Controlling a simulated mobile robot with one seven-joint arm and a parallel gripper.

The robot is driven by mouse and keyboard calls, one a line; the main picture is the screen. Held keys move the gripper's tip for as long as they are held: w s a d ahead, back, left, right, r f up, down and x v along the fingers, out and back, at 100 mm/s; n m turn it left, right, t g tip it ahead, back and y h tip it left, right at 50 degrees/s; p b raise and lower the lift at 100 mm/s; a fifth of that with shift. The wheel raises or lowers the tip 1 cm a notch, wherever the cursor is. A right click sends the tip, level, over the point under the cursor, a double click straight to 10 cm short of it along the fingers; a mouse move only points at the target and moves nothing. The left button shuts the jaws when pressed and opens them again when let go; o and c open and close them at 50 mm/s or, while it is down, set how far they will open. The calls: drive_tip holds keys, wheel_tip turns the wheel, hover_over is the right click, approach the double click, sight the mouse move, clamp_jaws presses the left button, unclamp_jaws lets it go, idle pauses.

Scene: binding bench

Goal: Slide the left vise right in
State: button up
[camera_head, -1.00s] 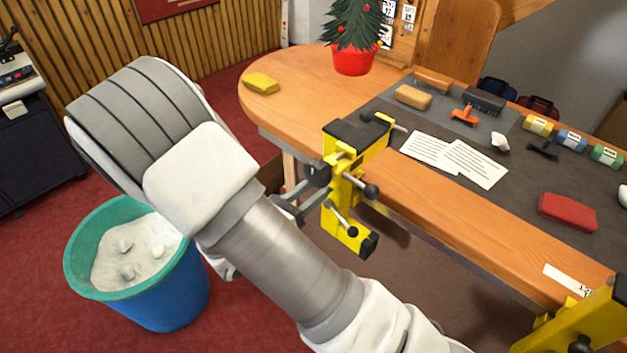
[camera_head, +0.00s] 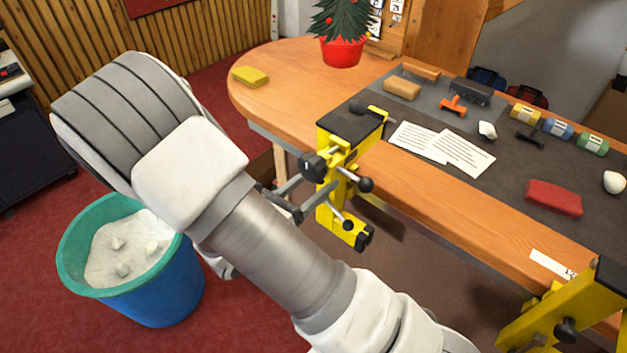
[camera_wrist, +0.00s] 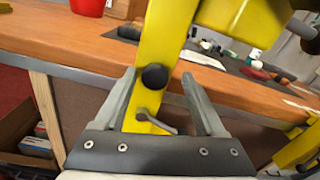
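The left vise (camera_head: 335,188) is yellow with a black top and hangs on the front edge of the wooden table, with black ball-ended handles. It fills the upper middle of the wrist view (camera_wrist: 165,45). My gripper (camera_head: 312,190) is at its left front side in the head view. In the wrist view, the two grey fingers of my gripper (camera_wrist: 157,75) stand wide apart, one on each side of the yellow post and a black ball knob. A narrow gap seems to show by the fingers; contact farther in cannot be told.
The right vise (camera_head: 570,315) stands at the lower right table edge. Papers (camera_head: 440,148), a red block (camera_head: 553,198) and several tools lie on the dark mat. A potted tree (camera_head: 342,52) and a yellow sponge (camera_head: 250,75) are behind. A blue-green bin (camera_head: 150,295) stands left on the floor.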

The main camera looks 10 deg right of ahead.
drive_tip(key=v, duration=1.7)
drive_tip(key=shift+a, duration=0.2)
drive_tip(key=shift+s, duration=0.2)
